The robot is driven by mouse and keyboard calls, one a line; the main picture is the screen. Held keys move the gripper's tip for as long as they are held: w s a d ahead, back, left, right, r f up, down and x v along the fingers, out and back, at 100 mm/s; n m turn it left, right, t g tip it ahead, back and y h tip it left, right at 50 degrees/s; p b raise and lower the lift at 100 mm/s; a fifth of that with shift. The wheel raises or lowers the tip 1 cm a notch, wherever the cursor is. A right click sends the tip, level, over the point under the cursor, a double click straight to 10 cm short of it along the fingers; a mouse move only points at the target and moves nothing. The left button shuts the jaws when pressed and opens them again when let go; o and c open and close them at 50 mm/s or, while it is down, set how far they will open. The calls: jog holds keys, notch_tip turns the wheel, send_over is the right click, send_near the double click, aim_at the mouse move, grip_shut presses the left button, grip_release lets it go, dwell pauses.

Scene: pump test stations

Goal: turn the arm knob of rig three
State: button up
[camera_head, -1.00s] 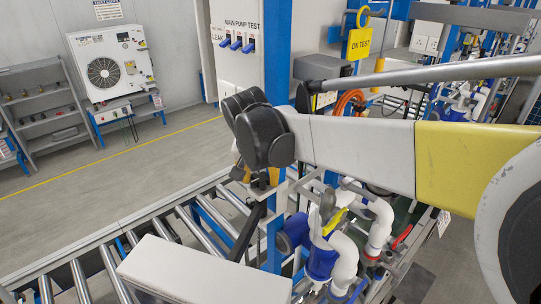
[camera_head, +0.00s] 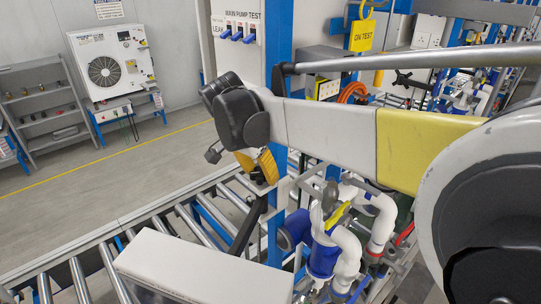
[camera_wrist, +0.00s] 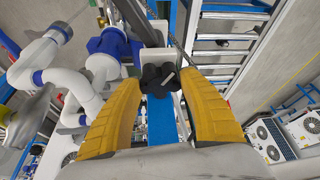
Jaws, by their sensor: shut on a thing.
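The arm knob (camera_wrist: 158,79), black with several lobes, sits between the fingertips of my gripper (camera_wrist: 157,90) in the wrist view. The two yellow fingers stand on either side of it and are shut on it. In the head view my gripper (camera_head: 267,167) points down beside the blue post (camera_head: 278,225), at the top of a dark sloping arm (camera_head: 246,230). The knob is hidden by the fingers there. I cannot read a rig number on this station.
White pipes with blue fittings (camera_head: 324,258) stand close right of the post. A pale box (camera_head: 200,268) is in front, and a roller conveyor (camera_head: 190,222) runs behind it. A yellow ON TEST sign (camera_head: 361,36) hangs at the back.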

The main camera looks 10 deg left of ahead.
jog(key=m+g+h+b, duration=0.1)
jog(key=m, duration=0.2)
jog(key=shift+w+m, duration=0.1)
jog(key=shift+m, duration=0.2)
jog(key=shift+m+g+h, duration=0.4)
jog(key=shift+m+g, duration=0.2)
jog(key=shift+m, duration=1.1)
jog(key=o, duration=1.1)
jog(key=shift+c, duration=0.2)
jog(key=shift+o, duration=0.6)
jog(key=shift+d, duration=0.1)
